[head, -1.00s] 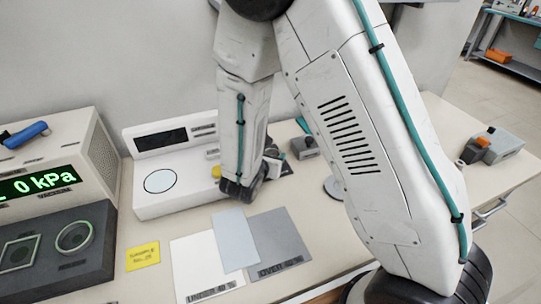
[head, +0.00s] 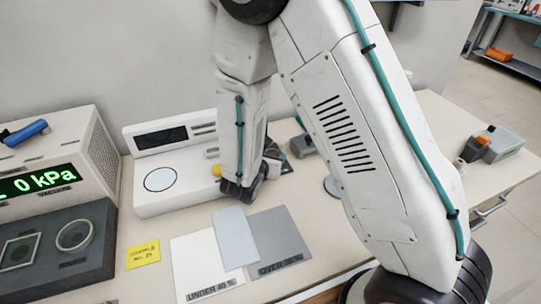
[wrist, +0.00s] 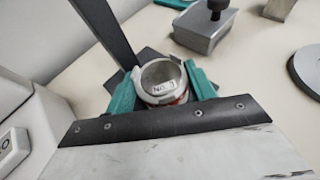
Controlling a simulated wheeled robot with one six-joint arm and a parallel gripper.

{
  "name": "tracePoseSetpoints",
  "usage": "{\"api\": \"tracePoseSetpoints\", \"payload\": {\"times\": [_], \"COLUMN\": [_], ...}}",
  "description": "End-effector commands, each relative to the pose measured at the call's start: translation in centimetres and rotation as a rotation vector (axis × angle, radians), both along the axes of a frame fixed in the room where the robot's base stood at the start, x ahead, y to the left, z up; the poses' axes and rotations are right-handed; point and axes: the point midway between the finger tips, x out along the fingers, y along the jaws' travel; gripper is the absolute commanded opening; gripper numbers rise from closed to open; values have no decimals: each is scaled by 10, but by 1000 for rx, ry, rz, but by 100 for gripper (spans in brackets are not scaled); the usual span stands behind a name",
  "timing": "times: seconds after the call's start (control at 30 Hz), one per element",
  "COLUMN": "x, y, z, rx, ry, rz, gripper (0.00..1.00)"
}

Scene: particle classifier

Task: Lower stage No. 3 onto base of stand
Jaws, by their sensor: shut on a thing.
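My gripper (wrist: 163,90) has two teal fingers shut on the sides of stage No. 3 (wrist: 158,73), a round metal cup with a small white label in it. The label's digit is hard to read. The stand's dark upright post (wrist: 105,35) rises just left of and beyond the stage in the wrist view. A dark flat plate, seemingly the stand's base (wrist: 148,55), shows behind the stage. Whether the stage touches it I cannot tell. In the head view my arm hides the stage and most of the stand.
A white balance (head: 160,195) stands close left of my wrist. A grey block with a black knob (wrist: 205,35) and a round grey disc (wrist: 308,68) lie to the right. Grey and white sheets (head: 280,240) lie in front, and a yellow note (head: 143,254) beside them.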

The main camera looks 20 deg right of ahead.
Motion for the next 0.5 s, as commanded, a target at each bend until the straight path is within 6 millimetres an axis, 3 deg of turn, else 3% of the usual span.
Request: {"api": "tracePoseSetpoints", "payload": {"times": [0.2,0.23,0.3,0.5], "x": [0,0,0,0], "y": [0,0,0,0], "z": [-3,-3,-3,-3], "rx": [-1,-1,-1,0], "ry": [1,0,-1,0], "rz": [0,0,0,0], "gripper": [28,57,77,80]}}
